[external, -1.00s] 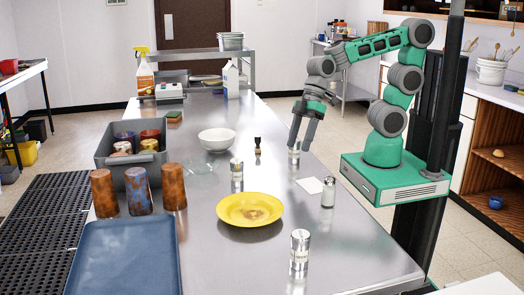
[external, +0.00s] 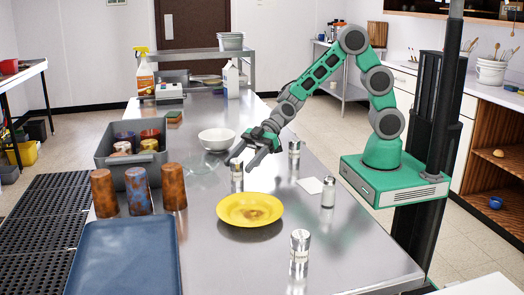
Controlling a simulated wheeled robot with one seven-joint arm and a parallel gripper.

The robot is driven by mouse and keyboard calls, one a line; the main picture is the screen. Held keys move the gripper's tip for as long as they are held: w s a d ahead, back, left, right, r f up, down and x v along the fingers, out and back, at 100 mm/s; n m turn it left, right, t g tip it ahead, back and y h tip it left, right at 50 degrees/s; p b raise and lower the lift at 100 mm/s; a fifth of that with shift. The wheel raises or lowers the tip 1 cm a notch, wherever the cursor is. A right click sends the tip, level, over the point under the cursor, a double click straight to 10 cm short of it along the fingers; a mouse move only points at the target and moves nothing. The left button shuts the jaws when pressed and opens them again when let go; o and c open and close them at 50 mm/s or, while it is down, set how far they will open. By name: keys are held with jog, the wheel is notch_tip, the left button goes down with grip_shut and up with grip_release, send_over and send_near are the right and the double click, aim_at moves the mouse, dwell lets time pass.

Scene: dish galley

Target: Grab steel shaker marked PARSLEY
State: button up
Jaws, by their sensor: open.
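Three steel shakers stand upright on the steel counter: one at the front (external: 299,252), one behind the yellow plate (external: 237,182), and one farther back to the right (external: 295,149). They carry small labels that are too small to read, so I cannot tell which is marked PARSLEY. My gripper (external: 242,162) is open and empty, angled down to the left. Its fingertips are at the top of the shaker behind the plate in the picture and partly cover it. I cannot tell whether they touch it.
A shaker with pale contents (external: 328,194) stands by a white card (external: 310,185). The yellow plate (external: 230,217), white bowl (external: 216,138) and clear glass dish (external: 201,166) are near my gripper. Rusty tumblers (external: 138,190), a grey bin (external: 112,161) and a blue tray (external: 122,260) stand left.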

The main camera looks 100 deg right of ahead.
aim_at(237, 173)
jog(key=shift+x, duration=1.2)
jog(key=shift+c, duration=0.4)
grip_shut()
